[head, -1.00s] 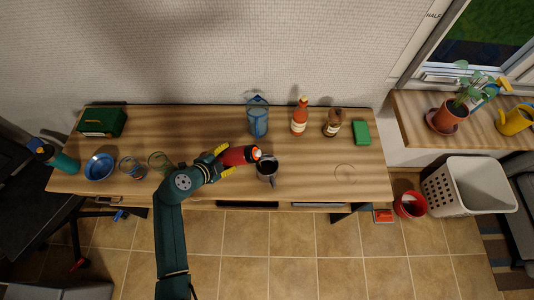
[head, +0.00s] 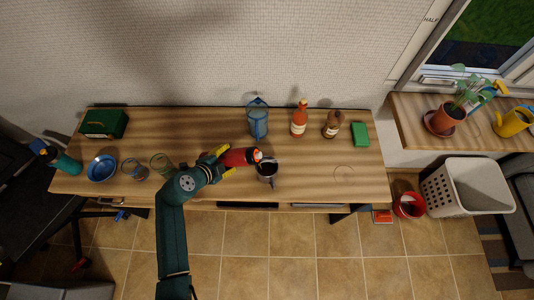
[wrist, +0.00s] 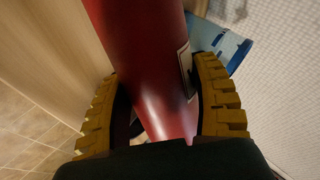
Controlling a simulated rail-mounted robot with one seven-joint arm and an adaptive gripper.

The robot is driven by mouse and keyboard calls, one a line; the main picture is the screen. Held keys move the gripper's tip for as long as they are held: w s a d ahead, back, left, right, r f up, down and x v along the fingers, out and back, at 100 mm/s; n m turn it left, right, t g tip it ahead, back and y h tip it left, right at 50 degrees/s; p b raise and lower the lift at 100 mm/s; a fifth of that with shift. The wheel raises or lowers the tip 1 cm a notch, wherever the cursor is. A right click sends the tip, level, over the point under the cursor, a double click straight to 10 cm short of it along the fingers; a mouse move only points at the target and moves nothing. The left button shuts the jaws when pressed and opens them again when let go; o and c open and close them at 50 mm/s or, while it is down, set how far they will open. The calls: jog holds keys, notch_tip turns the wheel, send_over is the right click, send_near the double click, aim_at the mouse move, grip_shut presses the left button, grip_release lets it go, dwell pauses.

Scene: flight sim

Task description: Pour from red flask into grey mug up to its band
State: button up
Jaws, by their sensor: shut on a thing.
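The red flask (head: 238,157) is held tilted, nearly on its side, with its mouth towards the right. My gripper (head: 222,163) is shut around its body; the yellow fingers also show on both sides of the red flask (wrist: 150,60) in the wrist view. The grey mug (head: 267,171) stands upright near the front edge of the table, with the flask's mouth at its upper left rim. Dark contents show inside the mug. Its band and the exact liquid level are too small to tell. No stream is clearly visible.
A blue pitcher (head: 257,122), a red sauce bottle (head: 299,120), a brown bottle (head: 332,124) and a green box (head: 360,134) stand behind. Glasses (head: 134,169) and a blue bowl (head: 101,168) stand left.

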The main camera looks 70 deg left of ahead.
jog(key=shift+r+m+g+p, duration=0.3)
jog(key=shift+r+g+p, duration=0.3)
jog(key=shift+p, duration=0.8)
dwell(1.9)
jog(key=shift+w+d+r+p, duration=0.1)
jog(key=shift+w+p, duration=0.25)
dwell(2.2)
